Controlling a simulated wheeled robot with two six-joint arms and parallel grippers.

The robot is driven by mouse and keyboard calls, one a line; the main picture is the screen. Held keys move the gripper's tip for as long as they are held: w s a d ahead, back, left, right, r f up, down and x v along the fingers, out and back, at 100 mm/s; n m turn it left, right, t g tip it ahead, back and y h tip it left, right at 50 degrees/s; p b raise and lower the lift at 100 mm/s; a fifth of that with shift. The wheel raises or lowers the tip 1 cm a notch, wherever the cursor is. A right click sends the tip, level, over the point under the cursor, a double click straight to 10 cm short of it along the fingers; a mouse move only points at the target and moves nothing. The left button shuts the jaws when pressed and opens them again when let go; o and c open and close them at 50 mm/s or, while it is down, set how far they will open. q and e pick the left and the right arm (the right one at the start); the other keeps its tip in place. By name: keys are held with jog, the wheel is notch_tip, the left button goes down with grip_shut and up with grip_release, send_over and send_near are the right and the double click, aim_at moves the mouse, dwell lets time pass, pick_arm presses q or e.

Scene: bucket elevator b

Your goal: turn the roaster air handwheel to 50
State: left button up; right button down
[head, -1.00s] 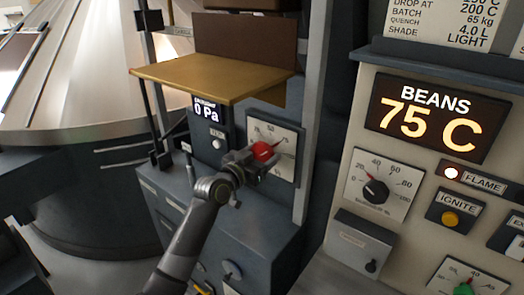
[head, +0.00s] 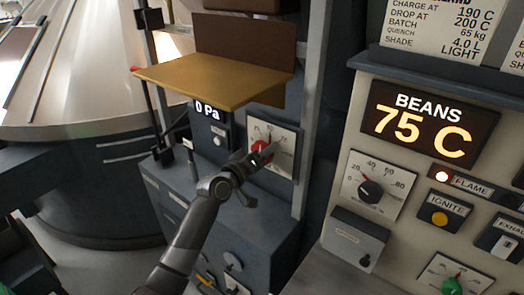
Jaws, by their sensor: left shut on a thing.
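The red handwheel (head: 260,146) sits on a white dial plate (head: 284,166) with a scale around it, on the dark cabinet below the brass shelf. My left gripper (head: 262,156) is at the handwheel, shut on it, and covers its lower part. My right gripper is not in view.
The brass shelf (head: 212,80) juts out above the dial. A display reading 0 Pa (head: 206,108) is left of it. At right stands a panel with a BEANS 75 C display (head: 430,122), a black knob (head: 370,190), and a yellow IGNITE button (head: 439,218).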

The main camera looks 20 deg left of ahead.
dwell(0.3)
pick_arm(q)
jog(key=o, duration=1)
jog(key=b+v, duration=0.3)
jog(key=v, duration=1.4)
jog(key=shift+s+a, duration=0.15)
jog(key=shift+s, duration=0.05)
